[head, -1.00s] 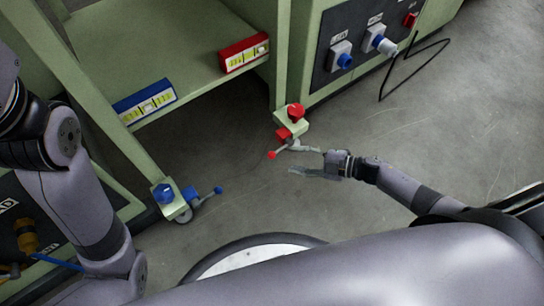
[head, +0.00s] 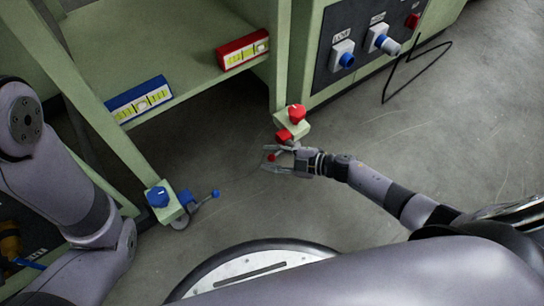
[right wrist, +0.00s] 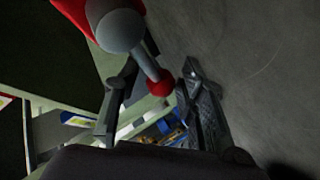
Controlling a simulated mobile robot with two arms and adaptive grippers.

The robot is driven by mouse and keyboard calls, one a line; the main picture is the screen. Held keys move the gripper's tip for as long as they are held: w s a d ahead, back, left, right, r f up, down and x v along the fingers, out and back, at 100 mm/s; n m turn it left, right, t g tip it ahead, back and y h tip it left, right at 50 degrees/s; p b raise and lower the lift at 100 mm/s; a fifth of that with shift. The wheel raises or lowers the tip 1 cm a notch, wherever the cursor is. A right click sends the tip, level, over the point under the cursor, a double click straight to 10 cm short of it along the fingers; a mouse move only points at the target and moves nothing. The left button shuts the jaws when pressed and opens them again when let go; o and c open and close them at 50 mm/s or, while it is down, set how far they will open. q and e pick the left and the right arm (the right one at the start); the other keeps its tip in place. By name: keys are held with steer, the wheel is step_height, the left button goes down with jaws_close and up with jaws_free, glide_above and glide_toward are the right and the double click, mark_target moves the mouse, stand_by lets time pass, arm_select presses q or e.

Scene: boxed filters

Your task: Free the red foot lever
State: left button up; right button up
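The red foot lever, a grey rod with a red ball tip (head: 271,157), sticks out low from the foot of the bench's right leg, below a red knob (head: 297,114). My right gripper (head: 267,158) is open, its two fingers on either side of the lever's tip. In the right wrist view the red tip (right wrist: 160,83) and grey rod lie between the spread fingers (right wrist: 155,92); I cannot tell whether either finger touches them. My left arm (head: 60,180) shows at the left, but its gripper is out of view.
A blue foot lever (head: 214,194) with a blue knob (head: 157,196) is on the left leg. Blue (head: 140,99) and red (head: 242,49) level boxes are on the bench shelf. A socket panel (head: 362,45) stands behind right, a black cable (head: 415,65) on the floor.

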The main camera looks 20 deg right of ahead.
jaws_close()
stand_by(0.6)
